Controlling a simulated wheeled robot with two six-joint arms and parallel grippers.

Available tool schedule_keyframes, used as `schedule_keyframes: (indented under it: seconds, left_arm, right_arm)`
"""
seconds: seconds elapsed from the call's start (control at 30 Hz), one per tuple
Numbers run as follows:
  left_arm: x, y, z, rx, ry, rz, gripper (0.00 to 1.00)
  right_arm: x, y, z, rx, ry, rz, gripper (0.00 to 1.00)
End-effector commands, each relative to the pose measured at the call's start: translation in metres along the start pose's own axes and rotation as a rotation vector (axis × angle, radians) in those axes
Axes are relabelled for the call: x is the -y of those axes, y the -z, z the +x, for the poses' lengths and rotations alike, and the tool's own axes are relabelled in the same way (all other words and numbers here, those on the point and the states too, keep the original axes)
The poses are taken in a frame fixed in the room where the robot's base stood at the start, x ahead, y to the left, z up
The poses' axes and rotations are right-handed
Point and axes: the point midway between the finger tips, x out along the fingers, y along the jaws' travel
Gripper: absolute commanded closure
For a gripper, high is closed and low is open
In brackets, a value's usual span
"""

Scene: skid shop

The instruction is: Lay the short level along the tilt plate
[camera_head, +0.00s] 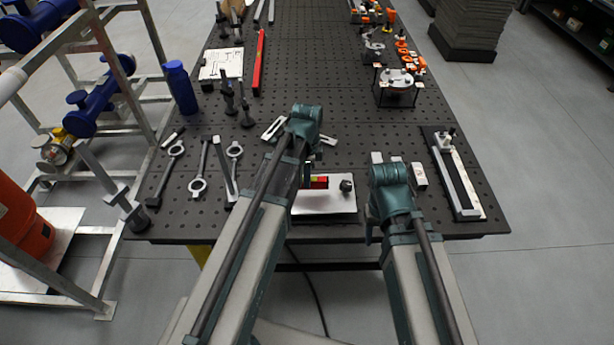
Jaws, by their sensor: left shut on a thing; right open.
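The short level (319,182), red with a yellowish part, shows just right of my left forearm, over the back left part of the pale tilt plate (325,207). My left gripper (306,173) is shut on the level; its fingers are mostly hidden behind my arm. I cannot tell whether the level touches the plate. A dark round knob (346,186) stands at the plate's back right. My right gripper (371,228) is open, right of the plate, and largely hidden by its own wrist.
A long red level (259,62) lies farther back on the perforated table. Several wrenches (199,172) lie at left, beside a blue bottle (181,88). A slotted fixture (456,175) lies at right. Small pale blocks (419,174) sit beside my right wrist. The middle back table is fairly clear.

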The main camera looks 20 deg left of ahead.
Motion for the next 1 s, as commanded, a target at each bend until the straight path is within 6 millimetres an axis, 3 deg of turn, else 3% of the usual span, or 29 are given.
schedule_keyframes:
  seconds: [1.0]
  left_arm:
    - [0.000, 0.000, 0.017, 0.000, 0.000, 0.000, 1.00]
  right_arm:
    - [0.002, 0.001, 0.017, 0.000, 0.000, 0.000, 0.50]
